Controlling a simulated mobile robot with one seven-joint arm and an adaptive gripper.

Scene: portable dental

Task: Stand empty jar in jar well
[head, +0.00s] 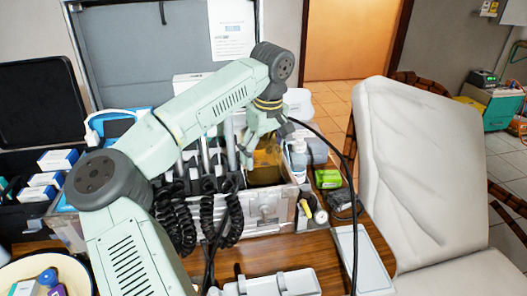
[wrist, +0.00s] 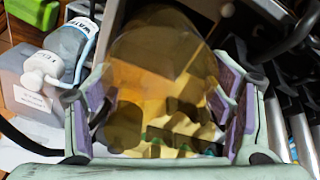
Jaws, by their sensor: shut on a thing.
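My gripper (head: 264,138) is shut on a transparent amber jar (head: 266,165) at the right end of the metal dental case (head: 268,212). The jar looks upright in the head view, with its lower part behind or within the case's front wall; I cannot tell which. In the wrist view, the purple-padded fingers (wrist: 168,105) stand on both sides of the jar (wrist: 160,60). Tan and dark shapes show through its wall; I cannot tell whether they are inside or beyond it. The jar well cannot be made out; the jar and gripper cover that area.
Handpieces with black coiled cords (head: 175,215) fill the case left of the jar. Bottles (head: 299,160) stand close on its right, also the water bottle (wrist: 72,45) in the wrist view. Green items (head: 328,179) and a tray (head: 362,262) lie on the wooden table. A white chair (head: 420,180) stands at right.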

